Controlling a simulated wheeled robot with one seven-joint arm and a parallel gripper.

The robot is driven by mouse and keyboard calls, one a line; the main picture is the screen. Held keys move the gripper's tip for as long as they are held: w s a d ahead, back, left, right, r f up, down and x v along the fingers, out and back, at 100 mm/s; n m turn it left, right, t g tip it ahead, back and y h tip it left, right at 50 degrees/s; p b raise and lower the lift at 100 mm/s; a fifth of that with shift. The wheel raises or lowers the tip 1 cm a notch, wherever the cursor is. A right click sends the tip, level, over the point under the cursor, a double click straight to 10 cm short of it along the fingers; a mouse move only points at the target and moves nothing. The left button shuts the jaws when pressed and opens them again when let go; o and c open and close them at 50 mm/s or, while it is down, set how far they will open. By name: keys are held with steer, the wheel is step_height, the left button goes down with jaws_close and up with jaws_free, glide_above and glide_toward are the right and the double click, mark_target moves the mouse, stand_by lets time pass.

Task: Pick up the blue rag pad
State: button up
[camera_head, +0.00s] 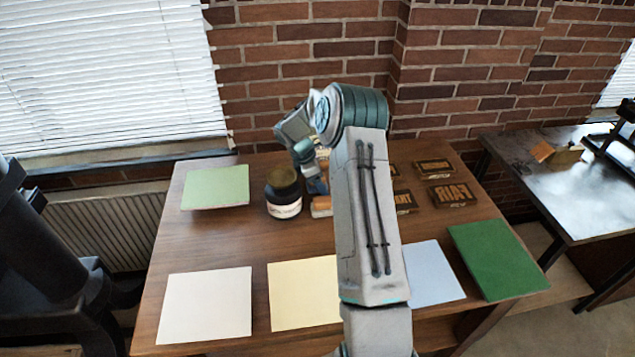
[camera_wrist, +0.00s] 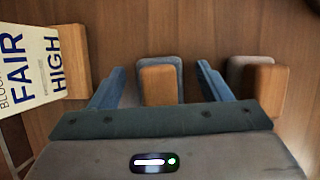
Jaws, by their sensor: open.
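The blue rag pad (camera_wrist: 159,84), with a blue-grey edge and an orange-brown wooden top, lies on the wooden table. In the wrist view it sits between the two blue fingers of my gripper (camera_wrist: 160,67). Gaps show on both sides of the pad, so the fingers are open and not touching it. In the head view my arm covers much of this area, and my gripper (camera_head: 315,180) is low over the table right of a dark jar. The pad cannot be told clearly there.
A similar grey-edged pad (camera_wrist: 262,88) lies just right of the right finger. A cream lettered card (camera_wrist: 30,65) with a wooden block (camera_wrist: 77,62) is at left. The dark jar (camera_head: 284,194) stands close by. Lettered wooden blocks (camera_head: 452,195) lie right; coloured sheets (camera_head: 206,303) lie in front.

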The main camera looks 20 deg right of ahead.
steer(key=c, duration=1.1)
steer(key=shift+r, duration=0.45)
steer(key=r, duration=0.1)
steer(key=r+b, duration=0.1)
steer(key=r, duration=0.1)
steer(key=shift+s+d+r, duration=0.35)
steer(key=shift+r, duration=0.05)
steer(key=s+d+r, duration=0.2)
steer(key=s, duration=0.1)
steer(key=s+d+r+b, duration=0.1)
steer(key=s+d+r, duration=0.1)
steer(key=s+d+r+b, duration=0.1)
steer(key=s+d+r, duration=0.1)
steer(key=s, duration=0.1)
steer(key=shift+s+d+r, duration=0.1)
steer(key=shift+s+r, duration=0.1)
steer(key=shift+s, duration=0.15)
steer(key=shift+o, duration=0.7)
steer(key=shift+d, duration=0.1)
